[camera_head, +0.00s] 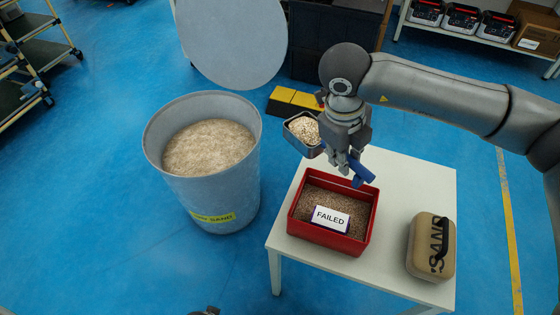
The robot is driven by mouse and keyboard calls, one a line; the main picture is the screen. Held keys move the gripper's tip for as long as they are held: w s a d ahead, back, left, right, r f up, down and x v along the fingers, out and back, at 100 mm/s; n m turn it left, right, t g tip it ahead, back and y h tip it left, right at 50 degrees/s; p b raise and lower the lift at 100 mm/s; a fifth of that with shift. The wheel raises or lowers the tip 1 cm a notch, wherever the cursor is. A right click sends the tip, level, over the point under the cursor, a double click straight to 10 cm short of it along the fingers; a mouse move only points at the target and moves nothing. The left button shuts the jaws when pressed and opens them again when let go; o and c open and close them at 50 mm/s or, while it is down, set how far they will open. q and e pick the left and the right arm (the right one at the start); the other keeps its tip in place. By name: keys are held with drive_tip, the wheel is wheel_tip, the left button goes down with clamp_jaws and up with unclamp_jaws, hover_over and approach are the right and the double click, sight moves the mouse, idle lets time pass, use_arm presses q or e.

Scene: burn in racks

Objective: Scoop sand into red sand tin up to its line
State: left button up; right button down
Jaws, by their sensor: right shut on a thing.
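My right gripper (344,158) is shut on the blue handle of a scoop (363,173). The scoop's metal pan (290,134) holds pale sand (304,129) and hangs level or nearly so, between the sand bin and the red tin. The red sand tin (297,222) stands on the white table, below the gripper. Brown grains (335,190) cover its inside, and a block marked FAILED (330,218) rests in them. I cannot make out a fill line. The grey sand bin (190,187) stands open on the floor at left, with pale sand (207,147) inside.
A tan case marked SAND (431,246) lies at the right of the white table (410,180). A round grey lid (232,40) stands behind the bin. A yellow and black block (293,100) is behind the table. Shelves stand at far left and back right. Blue floor is clear at left.

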drive_tip(key=s+a+m+g+y+p, duration=0.15)
drive_tip(key=a+m+p, duration=0.4)
drive_tip(key=m, duration=0.65)
drive_tip(key=s+a+m+g+p, duration=0.25)
drive_tip(key=a+m+p, duration=0.35)
drive_tip(key=m, duration=0.6)
use_arm(q)
drive_tip(key=s+a+f+b, duration=0.1)
drive_tip(key=s+b, duration=0.4)
drive_tip(key=s, duration=0.7)
drive_tip(key=shift+s+a+f+g, duration=0.25)
drive_tip(key=shift+a+g, duration=0.15)
drive_tip(key=shift+a, duration=0.25)
use_arm(e)
drive_tip(key=w+d+r+n+g+y, duration=0.1)
drive_tip(key=d+r+g+y, duration=0.2)
drive_tip(key=d+r+y, duration=0.4)
drive_tip(key=shift+w+d+r+n+y, duration=0.3)
drive_tip(key=shift+d+y, duration=0.55)
drive_tip(key=shift+y, duration=1.7)
